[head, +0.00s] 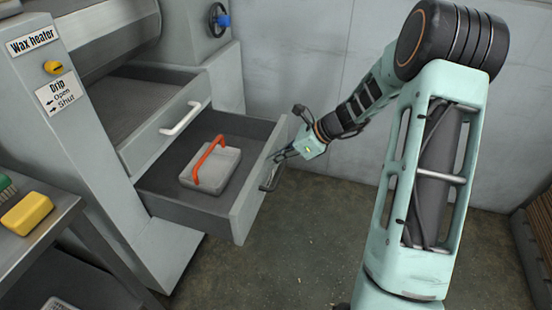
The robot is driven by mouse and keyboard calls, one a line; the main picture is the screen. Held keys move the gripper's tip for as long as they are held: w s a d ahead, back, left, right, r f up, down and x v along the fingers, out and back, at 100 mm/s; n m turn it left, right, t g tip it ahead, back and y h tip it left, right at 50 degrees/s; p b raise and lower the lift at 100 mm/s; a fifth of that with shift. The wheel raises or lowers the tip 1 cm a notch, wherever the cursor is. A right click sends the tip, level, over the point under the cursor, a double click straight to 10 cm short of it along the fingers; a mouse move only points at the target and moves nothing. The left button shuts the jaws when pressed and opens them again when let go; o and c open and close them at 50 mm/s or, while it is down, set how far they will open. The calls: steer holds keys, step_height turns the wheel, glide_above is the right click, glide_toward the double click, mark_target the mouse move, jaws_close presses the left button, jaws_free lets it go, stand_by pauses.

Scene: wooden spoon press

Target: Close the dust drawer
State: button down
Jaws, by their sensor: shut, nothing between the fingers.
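The dust drawer (245,205) is the lower grey drawer of the machine at left and stands pulled out. A grey block (212,168) with an orange handle (208,160) lies inside it. A dark bar handle (268,182) is on the drawer's front panel. My gripper (281,156) is at the outer side of that front panel, close to the handle, and is shut with nothing in it. I cannot tell from this view whether the fingers touch the panel or the handle.
An upper drawer with a white handle (181,118) sits above the dust drawer. A metal side table (62,207) at lower left holds a yellow sponge (26,213) and a green brush (6,187). The floor (310,240) in front is clear. A slatted wooden thing (540,235) stands at far right.

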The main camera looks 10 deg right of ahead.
steer(key=w+a+p, duration=0.4)
steer(key=w+a, duration=0.3)
steer(key=a, duration=0.6)
steer(key=w+a+p, duration=0.5)
steer(key=w+a, duration=0.3)
steer(key=a, duration=0.6)
steer(key=shift+w, duration=0.25)
steer(key=shift+d, duration=0.15)
